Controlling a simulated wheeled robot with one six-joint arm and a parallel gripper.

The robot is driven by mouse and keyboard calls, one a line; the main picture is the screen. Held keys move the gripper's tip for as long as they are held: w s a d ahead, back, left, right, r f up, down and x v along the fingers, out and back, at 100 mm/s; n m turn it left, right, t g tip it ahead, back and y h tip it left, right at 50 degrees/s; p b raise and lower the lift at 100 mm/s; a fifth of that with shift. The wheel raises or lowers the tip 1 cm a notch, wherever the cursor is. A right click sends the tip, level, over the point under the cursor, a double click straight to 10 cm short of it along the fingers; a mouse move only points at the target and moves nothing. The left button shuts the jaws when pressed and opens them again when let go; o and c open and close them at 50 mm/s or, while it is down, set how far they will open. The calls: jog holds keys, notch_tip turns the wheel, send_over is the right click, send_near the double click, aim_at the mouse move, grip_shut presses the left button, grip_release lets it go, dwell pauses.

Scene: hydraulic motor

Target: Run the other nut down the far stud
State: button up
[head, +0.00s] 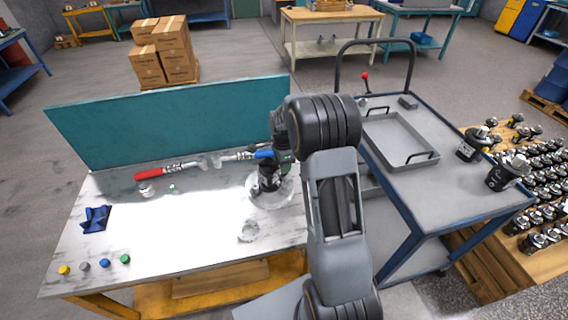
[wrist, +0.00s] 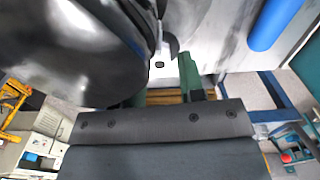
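The hydraulic motor (head: 268,181) stands on a round, shiny fixture (head: 284,194) at the right of the bench. In the wrist view its dark, glossy body (wrist: 75,50) fills the upper left. My gripper (wrist: 163,78) is low beside it, and mostly hidden behind my arm in the head view. One green finger shows to the right with nothing against its tip; the other is partly covered by the motor body. A gap with bench and wooden slats shows between them. I cannot make out the studs or either nut in either view.
A blue-handled tool (head: 262,154) lies behind the motor, its handle at the wrist view's top right (wrist: 278,22). A red-handled tool (head: 150,174) lies left. A blue cloth (head: 96,219) and several coloured caps (head: 104,263) lie farther left. A grey cart (head: 440,186) stands right.

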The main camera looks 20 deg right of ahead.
jog(key=shift+a, duration=0.3)
jog(key=n, duration=0.4)
jog(key=shift+w+a+f+n, duration=0.1)
jog(key=shift+w+a+n, duration=0.1)
jog(key=shift+n, duration=0.2)
jog(key=n, duration=0.5)
jog(key=shift+d, duration=0.2)
jog(key=shift+s+f, duration=0.1)
jog(key=shift+s, duration=0.2)
grip_shut()
grip_release()
